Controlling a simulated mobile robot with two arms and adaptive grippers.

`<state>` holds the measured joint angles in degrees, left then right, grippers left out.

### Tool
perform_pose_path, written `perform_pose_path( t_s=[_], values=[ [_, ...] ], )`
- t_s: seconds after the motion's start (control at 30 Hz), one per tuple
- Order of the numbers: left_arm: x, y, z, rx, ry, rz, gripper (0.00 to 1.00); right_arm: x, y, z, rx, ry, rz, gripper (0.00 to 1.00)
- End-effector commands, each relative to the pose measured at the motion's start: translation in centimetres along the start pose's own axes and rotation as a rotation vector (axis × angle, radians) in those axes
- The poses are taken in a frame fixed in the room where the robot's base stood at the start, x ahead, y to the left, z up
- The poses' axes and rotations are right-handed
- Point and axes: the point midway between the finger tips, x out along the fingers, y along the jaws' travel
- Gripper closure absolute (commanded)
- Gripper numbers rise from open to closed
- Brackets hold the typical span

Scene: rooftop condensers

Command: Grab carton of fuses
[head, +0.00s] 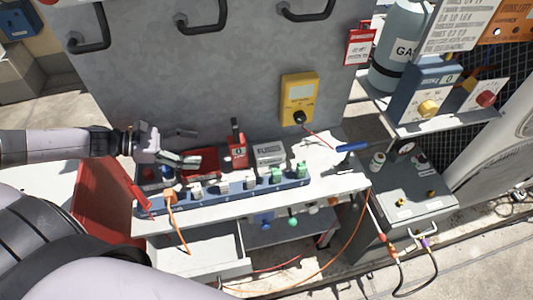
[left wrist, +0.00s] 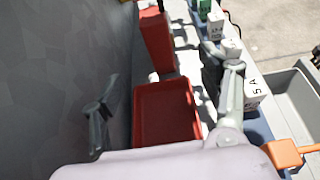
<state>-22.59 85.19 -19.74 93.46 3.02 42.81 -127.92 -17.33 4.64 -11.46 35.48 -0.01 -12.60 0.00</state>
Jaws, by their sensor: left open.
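The carton of fuses (head: 270,154) is a small grey-white box marked "FUSES". It stands on the white shelf behind the blue power strip, right of a red meter-like device. My left gripper (head: 188,147) is open and empty at the shelf's left end, over a red tray (head: 203,161). It is to the left of the carton and apart from it, with the red device between them. In the left wrist view, the open fingers (left wrist: 165,98) straddle the red tray (left wrist: 166,112). I cannot make out the carton there. My right gripper is not in view.
The red device (head: 237,148) stands upright. The blue strip (head: 235,196) with several plugs runs along the shelf's front. A grey metal panel (head: 200,75) rises behind, with a yellow meter (head: 299,98) on it. A blue-handled tool (head: 352,146) lies at the shelf's right end.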

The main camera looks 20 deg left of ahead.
Motion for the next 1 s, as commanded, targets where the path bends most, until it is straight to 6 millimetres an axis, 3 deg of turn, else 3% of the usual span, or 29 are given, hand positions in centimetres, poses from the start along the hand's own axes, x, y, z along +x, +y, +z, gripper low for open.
perform_pose_path(
  t_s=[0.03, 0.3, 0.5, 1.0],
  values=[
    [0.3, 0.0, -0.7, 0.001, 0.0, 0.0, 0.31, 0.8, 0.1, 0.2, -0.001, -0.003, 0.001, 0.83],
    [3.3, 0.1, -1.0, 0.005, -0.007, 0.001, 0.31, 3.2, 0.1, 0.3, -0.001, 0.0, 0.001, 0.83],
    [5.6, 0.0, -0.7, 0.004, -0.006, 0.0, 0.31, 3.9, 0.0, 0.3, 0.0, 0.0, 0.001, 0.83],
    [11.5, 0.0, -0.4, 0.0, -0.004, 0.001, 0.31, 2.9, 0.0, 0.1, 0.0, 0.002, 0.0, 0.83]
  ],
)
